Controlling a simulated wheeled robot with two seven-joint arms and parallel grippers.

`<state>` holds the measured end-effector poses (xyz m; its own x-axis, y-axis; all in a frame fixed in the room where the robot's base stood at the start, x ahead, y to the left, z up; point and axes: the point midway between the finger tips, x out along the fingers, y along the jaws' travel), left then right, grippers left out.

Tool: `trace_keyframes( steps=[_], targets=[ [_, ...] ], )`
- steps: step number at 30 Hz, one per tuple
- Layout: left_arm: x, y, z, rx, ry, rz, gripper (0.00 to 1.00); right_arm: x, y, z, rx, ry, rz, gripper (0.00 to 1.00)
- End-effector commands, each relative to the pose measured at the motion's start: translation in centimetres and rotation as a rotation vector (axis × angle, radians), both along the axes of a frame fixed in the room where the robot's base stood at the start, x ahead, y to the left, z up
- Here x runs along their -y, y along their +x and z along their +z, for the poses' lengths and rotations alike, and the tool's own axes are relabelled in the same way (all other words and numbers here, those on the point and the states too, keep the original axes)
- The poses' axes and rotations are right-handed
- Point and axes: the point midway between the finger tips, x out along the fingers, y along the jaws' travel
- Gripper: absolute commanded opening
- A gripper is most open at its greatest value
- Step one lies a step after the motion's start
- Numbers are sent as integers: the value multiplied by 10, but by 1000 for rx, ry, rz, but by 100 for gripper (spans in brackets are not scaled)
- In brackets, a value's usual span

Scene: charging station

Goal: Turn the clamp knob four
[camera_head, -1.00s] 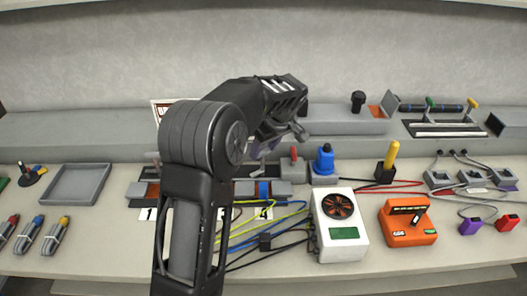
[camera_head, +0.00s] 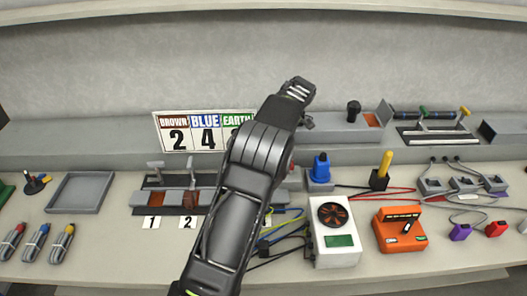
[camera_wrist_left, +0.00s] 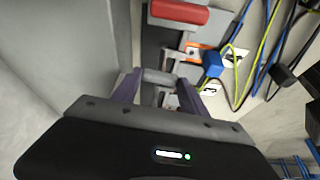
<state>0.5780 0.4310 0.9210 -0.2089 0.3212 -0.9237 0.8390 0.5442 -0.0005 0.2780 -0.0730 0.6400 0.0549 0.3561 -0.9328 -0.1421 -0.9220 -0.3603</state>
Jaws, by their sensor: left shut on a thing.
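In the left wrist view my left gripper (camera_wrist_left: 158,88) has its two purple-grey fingers shut on a grey clamp knob (camera_wrist_left: 158,76). Its place beside the red-topped part (camera_wrist_left: 180,12) fits the rightmost clamp, four, but its number cannot be read. A blue wire end (camera_wrist_left: 212,65) sits by the orange terminal (camera_wrist_left: 198,48) close by. In the head view my arm hides the gripper and the right part of the clamp row. The clamps by card 1 (camera_head: 153,222) and card 2 (camera_head: 189,222) show, with grey levers standing up. My right gripper is not in view.
A sign (camera_head: 203,133) reads brown 2, blue 4; its earth number is hidden. A grey tray (camera_head: 80,193) is empty at left. Loose wires lie in front.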

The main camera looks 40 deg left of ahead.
Motion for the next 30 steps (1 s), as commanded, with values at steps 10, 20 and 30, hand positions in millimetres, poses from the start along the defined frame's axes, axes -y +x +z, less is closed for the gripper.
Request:
trace_keyframes(
  steps=[10, 20, 30],
  targets=[
    [0, 1, 1, 3, -1, 88, 10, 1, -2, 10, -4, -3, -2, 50],
    [-1, 1, 0, 4, -1, 92, 10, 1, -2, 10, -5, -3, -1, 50],
    [-1, 1, 0, 2, 0, 90, 73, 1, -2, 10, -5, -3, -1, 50]
  ],
)
